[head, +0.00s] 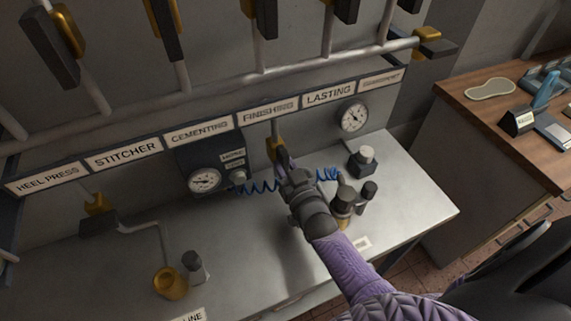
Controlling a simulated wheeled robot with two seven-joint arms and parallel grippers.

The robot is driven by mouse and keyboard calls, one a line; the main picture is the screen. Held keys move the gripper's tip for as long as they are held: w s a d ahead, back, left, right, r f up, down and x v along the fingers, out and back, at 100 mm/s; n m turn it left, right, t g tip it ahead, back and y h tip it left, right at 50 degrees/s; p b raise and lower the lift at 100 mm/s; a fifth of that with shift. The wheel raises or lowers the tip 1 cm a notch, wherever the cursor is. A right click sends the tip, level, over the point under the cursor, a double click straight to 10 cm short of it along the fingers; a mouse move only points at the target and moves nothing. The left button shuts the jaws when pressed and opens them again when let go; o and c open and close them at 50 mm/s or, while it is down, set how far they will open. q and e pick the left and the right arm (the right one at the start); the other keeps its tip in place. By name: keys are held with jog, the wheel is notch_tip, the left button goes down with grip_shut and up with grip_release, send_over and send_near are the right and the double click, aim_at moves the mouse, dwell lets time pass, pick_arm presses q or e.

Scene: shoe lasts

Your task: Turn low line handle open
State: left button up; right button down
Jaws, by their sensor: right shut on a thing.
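My right gripper (282,160) reaches up from the lower right and is shut at a brass valve (275,144) on the wall pipe below the FINISHING label. The part between its fingers is mostly hidden by the gripper, so the handle's angle cannot be told. A second brass valve (96,202) with a dark block handle (98,222) is at the left, on a pipe that bends down to the bench. My left gripper is not in view.
A metal bench (240,225) carries a brass cup (170,283), small dark-and-grey fittings and a blue coiled hose (258,187). Two gauges (205,180) (354,117) are on the panel. More pipes and valves with dark handles run above. A wooden-topped cabinet (470,95) stands right.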

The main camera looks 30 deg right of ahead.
jog(key=shift+n, duration=0.3)
jog(key=c, duration=0.5)
grip_release()
jog(key=s, duration=0.3)
jog(key=s+p, duration=0.1)
jog(key=s, duration=0.6)
jog(key=shift+a+p, duration=0.3)
jog(key=shift+p, duration=0.05)
